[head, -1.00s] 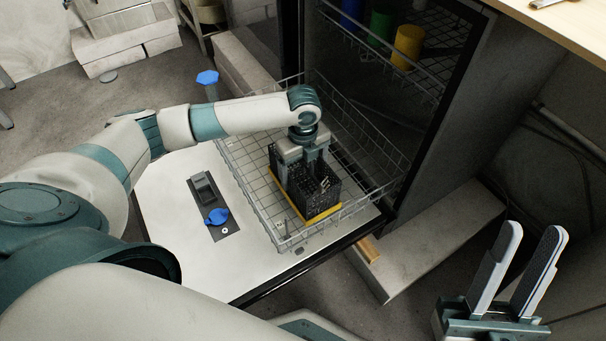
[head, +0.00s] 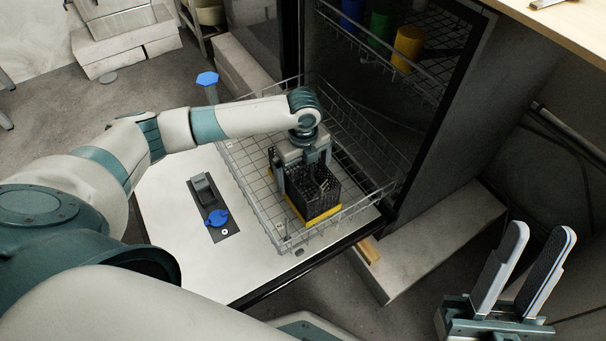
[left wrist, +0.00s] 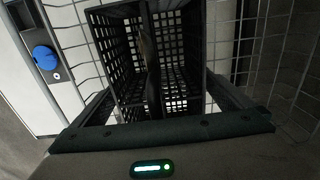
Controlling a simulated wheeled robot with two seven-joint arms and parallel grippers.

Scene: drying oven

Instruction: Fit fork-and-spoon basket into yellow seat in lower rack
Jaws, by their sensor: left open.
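The black mesh fork-and-spoon basket (head: 325,200) stands upright at the yellow seat (head: 318,218) in the lower rack. A yellow band shows along its lower front edge; I cannot tell how deep it sits. My left gripper (head: 303,172) is open above the basket, with its fingers spread to either side of it. In the left wrist view the basket (left wrist: 122,55) lies between the open fingers, with dark, blurred cutlery inside; its base is partly hidden. My right gripper (head: 540,245) is open and empty at the lower right, far from the rack.
The wire lower rack (head: 262,210) rests on the open white door (head: 170,235), with a blue-capped dispenser (head: 215,217) on its left. An upper rack with colored cups (head: 407,45) is above. A blue-topped post (head: 207,80) stands behind the rack.

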